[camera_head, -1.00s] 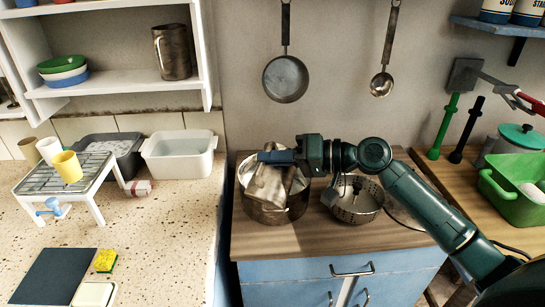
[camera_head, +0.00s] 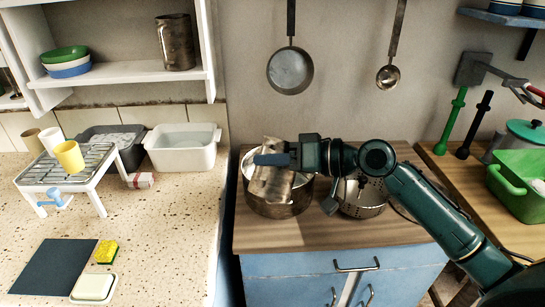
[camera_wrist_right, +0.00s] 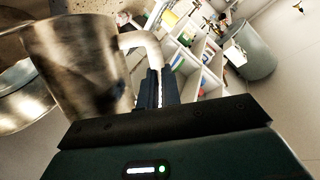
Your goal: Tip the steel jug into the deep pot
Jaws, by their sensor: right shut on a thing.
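The steel jug (camera_head: 271,184), brown-grey and worn, hangs tilted over the deep pot (camera_head: 282,206). My right gripper (camera_head: 274,159) comes in from the right, shut on the jug's handle. In the right wrist view the jug (camera_wrist_right: 75,70) fills the upper left, with its curved handle (camera_wrist_right: 146,45) running down to the fingers. A round metal vessel (camera_wrist_right: 22,98), which looks like the pot, shows behind it. The jug hides part of the pot's opening, and I see no contents being poured. My left gripper is not in view.
A colander (camera_head: 362,198) stands close right of the pot on the wooden top (camera_head: 320,232). A pan (camera_head: 290,70) and ladle (camera_head: 388,77) hang behind. A similar metal jug (camera_head: 175,43) is on the shelf. The wooden top's front strip is clear.

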